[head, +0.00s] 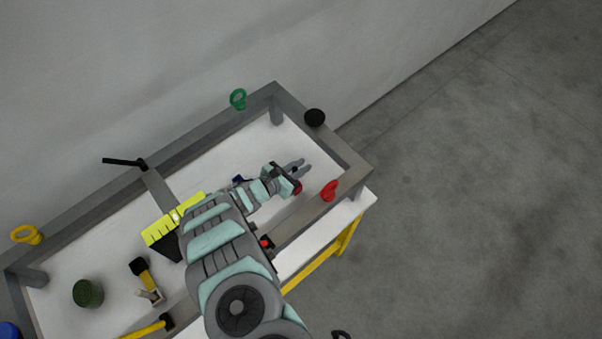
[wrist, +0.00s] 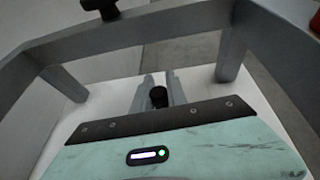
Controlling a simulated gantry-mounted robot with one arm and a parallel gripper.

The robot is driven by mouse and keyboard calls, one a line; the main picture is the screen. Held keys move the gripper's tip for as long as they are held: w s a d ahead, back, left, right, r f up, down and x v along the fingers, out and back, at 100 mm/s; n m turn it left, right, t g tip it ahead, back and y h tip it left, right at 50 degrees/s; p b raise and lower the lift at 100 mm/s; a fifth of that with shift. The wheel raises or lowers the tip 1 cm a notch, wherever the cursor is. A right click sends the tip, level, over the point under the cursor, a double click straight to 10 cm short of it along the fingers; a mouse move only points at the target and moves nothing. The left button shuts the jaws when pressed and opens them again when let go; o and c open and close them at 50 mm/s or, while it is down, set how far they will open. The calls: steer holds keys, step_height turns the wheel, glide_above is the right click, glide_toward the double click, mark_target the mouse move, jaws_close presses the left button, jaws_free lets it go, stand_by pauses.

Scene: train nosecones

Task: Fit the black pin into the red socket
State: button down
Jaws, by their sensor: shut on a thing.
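My gripper (head: 305,167) is over the right part of the white table, with its fingers shut on the black pin (head: 294,170). In the wrist view, the pin (wrist: 158,97) shows as a dark round end between the two grey fingers (wrist: 160,88); the rest of it is hidden. The red socket (head: 330,190) is a red ring-like piece on the near right part of the grey frame, below and right of my gripper in the head view. A red edge (wrist: 315,14) shows at the wrist view's top right corner. The pin and socket are apart.
The grey raised frame (head: 354,160) surrounds the work area. A black round piece (head: 315,117), a green ring (head: 238,99) and a yellow ring (head: 26,235) are on it. A dark green cylinder (head: 88,293) and yellow-handled tools (head: 149,279) lie at left.

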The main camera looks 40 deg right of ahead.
steer(key=shift+f+b, duration=0.4)
steer(key=shift+f, duration=0.6)
steer(key=c, duration=1.3)
jaws_free()
steer(key=shift+c, duration=0.2)
steer(key=p+v, duration=0.2)
steer(key=v, duration=1)
steer(key=shift+r+p, duration=0.2)
steer(key=shift+p, duration=0.1)
